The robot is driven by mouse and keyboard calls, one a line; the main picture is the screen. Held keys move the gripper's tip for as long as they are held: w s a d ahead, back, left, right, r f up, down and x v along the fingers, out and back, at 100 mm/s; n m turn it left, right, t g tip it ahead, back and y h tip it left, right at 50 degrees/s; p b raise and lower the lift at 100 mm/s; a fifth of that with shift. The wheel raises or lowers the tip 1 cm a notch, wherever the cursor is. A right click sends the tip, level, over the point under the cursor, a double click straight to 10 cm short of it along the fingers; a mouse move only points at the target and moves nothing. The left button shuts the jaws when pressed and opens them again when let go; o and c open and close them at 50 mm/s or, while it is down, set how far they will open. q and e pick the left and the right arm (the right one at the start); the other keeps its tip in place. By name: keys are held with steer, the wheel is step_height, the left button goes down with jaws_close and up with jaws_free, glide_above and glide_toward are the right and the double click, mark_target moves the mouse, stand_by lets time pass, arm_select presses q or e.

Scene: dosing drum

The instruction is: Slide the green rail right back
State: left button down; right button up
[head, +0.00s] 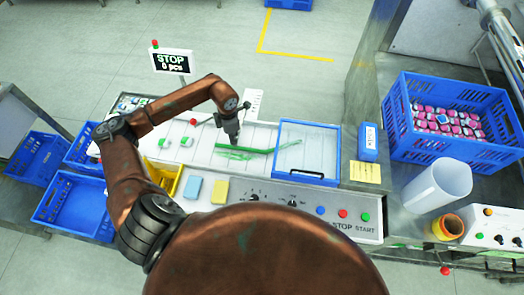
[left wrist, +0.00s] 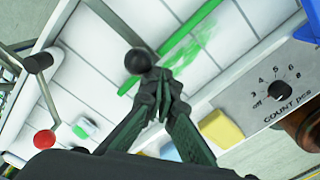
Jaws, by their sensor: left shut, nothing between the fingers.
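The green rail (head: 262,150) is a thin strip across the white tiled channel, its right end reaching the blue-framed clear cover. It runs diagonally in the left wrist view (left wrist: 190,28). A black ball knob (left wrist: 138,61) on a dark rod stands over the rail in that view. My left gripper (head: 232,139) comes down at the rail's left part. Its fingers (left wrist: 165,82) are shut and empty, close beside the knob; I cannot tell whether they touch it. My gripper hides a bit of the rail. My right gripper is not in view.
The blue-framed cover (head: 335,152) stands to the right of the gripper. A red-knobbed lever (left wrist: 44,139) and a few small white-green pieces lie left. The control panel (head: 330,205) lies in front, with yellow (head: 220,191) and blue blocks beside it.

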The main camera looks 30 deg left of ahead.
arm_select(q)
steer(key=shift+w+a+b, duration=0.2)
steer(key=shift+w+b, duration=0.3)
steer(key=shift+w, duration=0.2)
steer(key=shift+w+a+b, duration=0.25)
steer(key=shift+w+b, duration=0.2)
steer(key=shift+w, duration=0.2)
steer(key=shift+w+a+b, duration=0.2)
steer(key=shift+w+b, duration=0.3)
steer(key=shift+w, duration=0.2)
steer(key=shift+r+p, duration=2)
steer(key=shift+r, duration=2.05)
